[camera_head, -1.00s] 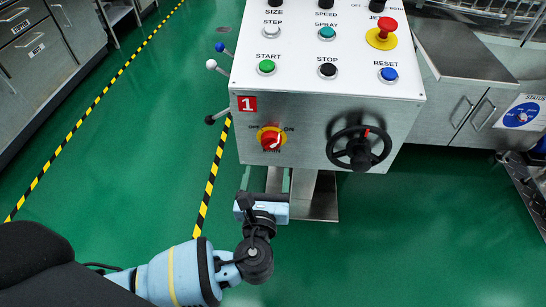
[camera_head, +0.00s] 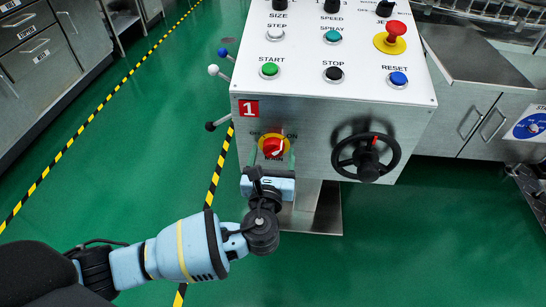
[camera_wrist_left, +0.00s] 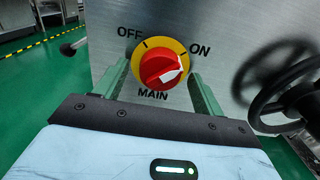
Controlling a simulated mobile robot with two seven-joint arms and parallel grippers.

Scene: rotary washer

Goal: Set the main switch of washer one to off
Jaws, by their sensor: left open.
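The main switch (camera_head: 273,147) of washer one is a red knob on a yellow disc, low on the front panel beside the red "1" label (camera_head: 248,108). In the left wrist view the knob (camera_wrist_left: 160,68) has OFF at upper left, ON at upper right and MAIN below. Its white pointer is on the right side, toward ON. My left gripper (camera_head: 272,161) is just in front of and below the switch. Its green fingers stand open on either side of the knob, with visible space between; contact is not seen. My right gripper is not in view.
A black handwheel (camera_head: 366,157) sticks out right of the switch. Levers with ball knobs (camera_head: 212,70) stick out at the panel's left. Start (camera_head: 270,70), stop (camera_head: 333,74), reset (camera_head: 398,78) and red emergency (camera_head: 395,34) buttons sit on top. Green floor (camera_head: 110,190) is free at left.

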